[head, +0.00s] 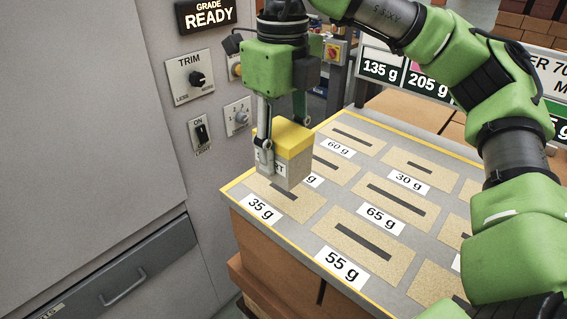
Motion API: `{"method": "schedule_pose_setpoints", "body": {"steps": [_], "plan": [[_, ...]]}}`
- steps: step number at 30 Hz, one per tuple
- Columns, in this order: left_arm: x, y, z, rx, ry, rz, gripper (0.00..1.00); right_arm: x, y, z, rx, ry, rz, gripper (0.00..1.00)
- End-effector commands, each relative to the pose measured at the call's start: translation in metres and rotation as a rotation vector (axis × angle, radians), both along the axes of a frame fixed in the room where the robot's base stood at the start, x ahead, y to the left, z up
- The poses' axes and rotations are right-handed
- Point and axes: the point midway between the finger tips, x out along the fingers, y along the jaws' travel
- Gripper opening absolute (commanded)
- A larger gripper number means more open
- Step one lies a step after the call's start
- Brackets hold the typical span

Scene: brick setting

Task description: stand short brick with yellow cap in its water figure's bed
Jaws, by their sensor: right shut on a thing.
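My right gripper (283,145) points down and is shut on the short brick (296,168). The brick is a pale block with a yellow cap (291,137) and a white label ending in "RT", partly covered by a finger. It is held upright over the back part of the bed marked 35 g (282,196), a speckled tan pad with a dark slot. I cannot tell whether the brick's underside touches the pad. My left gripper is not in view.
The grey board (330,224) with a yellow edge carries other beds, marked 55 g (342,265), 65 g (379,217), 60 g (339,148) and 30 g (409,181). Grey cabinet (100,130) with knobs stands close at left. A sign (405,80) reads 135 g and 205 g.

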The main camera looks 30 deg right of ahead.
Motion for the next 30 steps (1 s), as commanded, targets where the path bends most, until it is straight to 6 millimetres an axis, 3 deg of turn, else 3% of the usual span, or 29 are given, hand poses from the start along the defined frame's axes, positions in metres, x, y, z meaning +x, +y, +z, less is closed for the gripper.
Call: {"method": "schedule_pose_setpoints", "body": {"steps": [3,9,21,30], "plan": [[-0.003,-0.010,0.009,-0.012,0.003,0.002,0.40,0.014,-0.008,-0.019,0.000,0.004,0.000,0.04],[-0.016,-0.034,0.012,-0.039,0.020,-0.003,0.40,0.028,-0.013,-0.037,0.000,0.000,0.003,0.04],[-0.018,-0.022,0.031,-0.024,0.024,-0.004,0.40,0.035,-0.017,-0.077,-0.001,0.000,0.003,0.04],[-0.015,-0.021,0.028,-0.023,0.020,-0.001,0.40,0.036,-0.017,-0.081,-0.001,-0.001,0.003,0.04]]}}
